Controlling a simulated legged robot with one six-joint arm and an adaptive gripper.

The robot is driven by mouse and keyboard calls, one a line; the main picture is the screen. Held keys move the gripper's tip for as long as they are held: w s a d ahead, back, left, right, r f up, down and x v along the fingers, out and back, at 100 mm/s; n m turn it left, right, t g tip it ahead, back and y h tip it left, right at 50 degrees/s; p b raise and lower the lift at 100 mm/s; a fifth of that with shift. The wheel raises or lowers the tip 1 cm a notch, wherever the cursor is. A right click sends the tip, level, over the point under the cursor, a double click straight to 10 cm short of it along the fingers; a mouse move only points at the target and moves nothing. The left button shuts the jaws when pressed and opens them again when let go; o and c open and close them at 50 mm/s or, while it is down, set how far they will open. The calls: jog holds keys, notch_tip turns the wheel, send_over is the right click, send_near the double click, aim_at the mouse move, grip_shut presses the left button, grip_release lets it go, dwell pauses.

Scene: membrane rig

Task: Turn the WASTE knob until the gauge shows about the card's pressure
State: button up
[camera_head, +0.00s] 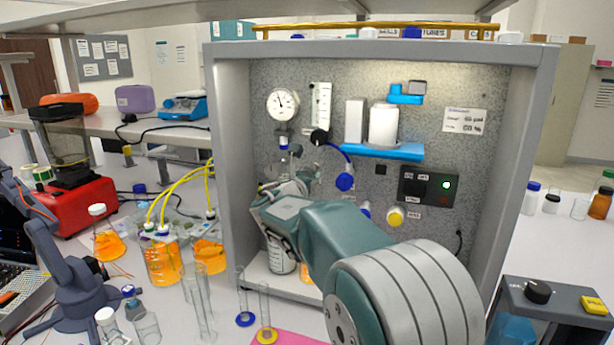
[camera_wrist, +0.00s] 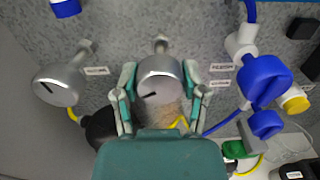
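A silver knob (camera_wrist: 160,80) with a dark pointer line stands on the speckled panel. My gripper (camera_wrist: 160,82) has one finger on each side of it, and both pads appear to touch it. I cannot read its label, so I cannot tell if it is the WASTE knob. A second silver knob (camera_wrist: 58,85) is to its left. In the head view, my gripper (camera_head: 284,192) is at the panel's lower left, and my arm hides the knobs. The round gauge (camera_head: 283,104) is on the upper panel; its reading is too small to tell. The white card (camera_head: 465,121) is at the right, its print unreadable.
Blue valves (camera_wrist: 264,80) and tubing are close to the right of my gripper. The cabinet's side walls (camera_head: 232,180) flank my arm. Orange-filled bottles (camera_head: 162,262) and glass cylinders (camera_head: 197,300) stand on the bench at the left.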

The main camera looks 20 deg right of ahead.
jog(key=shift+m, duration=0.3)
jog(key=m, duration=1.1)
jog(key=shift+f+m, duration=0.1)
jog(key=shift+m, duration=0.3)
dwell(0.4)
jog(key=o, duration=1.2)
jog(key=shift+c, duration=0.2)
